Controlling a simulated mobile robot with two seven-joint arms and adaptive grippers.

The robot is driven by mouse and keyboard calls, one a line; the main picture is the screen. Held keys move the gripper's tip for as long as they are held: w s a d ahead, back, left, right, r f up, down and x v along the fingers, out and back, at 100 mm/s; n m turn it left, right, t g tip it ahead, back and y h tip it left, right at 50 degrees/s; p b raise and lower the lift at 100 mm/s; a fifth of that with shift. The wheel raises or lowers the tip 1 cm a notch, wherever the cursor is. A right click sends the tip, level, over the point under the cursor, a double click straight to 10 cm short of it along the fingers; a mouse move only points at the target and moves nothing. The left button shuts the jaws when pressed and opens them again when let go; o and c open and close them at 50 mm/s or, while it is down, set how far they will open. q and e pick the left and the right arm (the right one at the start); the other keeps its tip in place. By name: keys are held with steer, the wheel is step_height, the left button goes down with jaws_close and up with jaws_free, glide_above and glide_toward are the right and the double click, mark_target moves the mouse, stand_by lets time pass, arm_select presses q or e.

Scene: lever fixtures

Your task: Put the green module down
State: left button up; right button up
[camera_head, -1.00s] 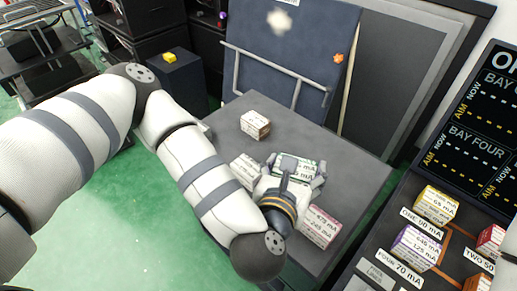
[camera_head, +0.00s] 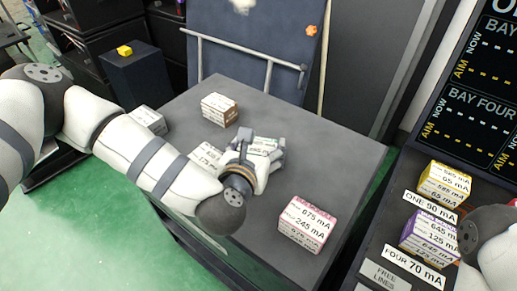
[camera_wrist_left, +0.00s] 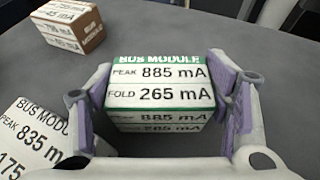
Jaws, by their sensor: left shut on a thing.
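The green module (camera_wrist_left: 160,85) is a white-labelled box with a green top, marked peak 885 mA and fold 265 mA. It sits between the purple-padded fingers of my left gripper (camera_wrist_left: 166,100), which is shut on it. In the head view the green module (camera_head: 262,146) is partly hidden by my left gripper (camera_head: 258,152), over the middle of the grey table (camera_head: 305,178). I cannot tell whether the module touches the table. My right gripper is out of view; a rounded part of an arm shows at the right edge.
A brown module (camera_head: 220,109) stands behind. A white-labelled module (camera_head: 206,157) lies close left of the gripper, another (camera_head: 149,120) farther left. A pink module (camera_head: 308,223) stands front right. Yellow (camera_head: 444,184) and purple (camera_head: 430,236) modules sit on the right panel.

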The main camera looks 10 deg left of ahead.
arm_select(q)
steer(key=o, duration=1.2)
steer(key=shift+r, duration=0.1)
steer(key=shift+s+r, duration=0.15)
steer(key=shift+s, duration=0.15)
steer(key=p+v, duration=0.1)
steer(key=v, duration=1)
steer(key=shift+s+r, duration=0.1)
steer(key=shift+s, duration=0.1)
